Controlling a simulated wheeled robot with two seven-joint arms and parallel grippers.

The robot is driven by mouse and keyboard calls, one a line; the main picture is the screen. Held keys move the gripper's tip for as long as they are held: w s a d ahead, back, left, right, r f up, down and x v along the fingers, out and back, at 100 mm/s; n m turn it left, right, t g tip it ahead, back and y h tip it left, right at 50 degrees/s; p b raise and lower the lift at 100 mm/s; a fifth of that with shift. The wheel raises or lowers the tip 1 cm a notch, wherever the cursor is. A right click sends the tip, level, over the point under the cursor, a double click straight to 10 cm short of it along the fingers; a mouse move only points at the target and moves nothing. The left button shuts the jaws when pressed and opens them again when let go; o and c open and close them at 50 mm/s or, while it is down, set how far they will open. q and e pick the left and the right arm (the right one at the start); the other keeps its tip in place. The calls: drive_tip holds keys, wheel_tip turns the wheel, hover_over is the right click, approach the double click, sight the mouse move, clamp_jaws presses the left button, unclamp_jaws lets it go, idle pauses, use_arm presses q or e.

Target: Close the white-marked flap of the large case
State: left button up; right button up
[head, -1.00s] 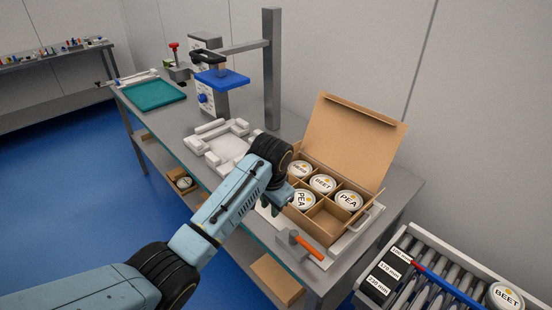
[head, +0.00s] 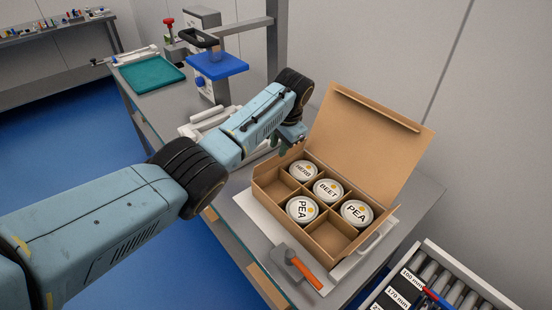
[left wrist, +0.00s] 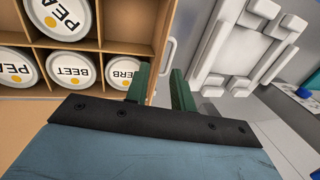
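The large case (head: 262,190) is an open cardboard box on the bench with cans in its dividers. Its tall flap (head: 365,140) stands up at the back, leaning away from the cans. I see no white mark on it. My left gripper (head: 289,149) is by the case's back left corner, near the flap's left end. In the left wrist view its two green fingers (left wrist: 160,88) are apart with nothing held. The left finger overlaps the case's side wall in that view, and I cannot tell if they touch. My right gripper is out of view.
Cans labelled HERB (head: 304,170), BEET (head: 328,190) and PEA (head: 302,210) sit in the case; two compartments look empty. An orange-handled tool (head: 304,270) lies in front. A white fixture (left wrist: 232,45) is beside the case. A roller rack (head: 430,285) stands at lower right.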

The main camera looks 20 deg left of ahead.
sight(276, 158)
use_arm(q)
drive_tip(key=b+x, duration=0.1)
drive_tip(key=x, duration=0.5)
drive_tip(key=shift+w+b, duration=0.1)
drive_tip(key=shift+b, duration=0.25)
drive_tip(key=shift+f, duration=0.3)
drive_tip(key=shift+w+a+f, duration=0.1)
drive_tip(key=shift+f, duration=0.1)
drive_tip(key=c, duration=0.5)
clamp_jaws()
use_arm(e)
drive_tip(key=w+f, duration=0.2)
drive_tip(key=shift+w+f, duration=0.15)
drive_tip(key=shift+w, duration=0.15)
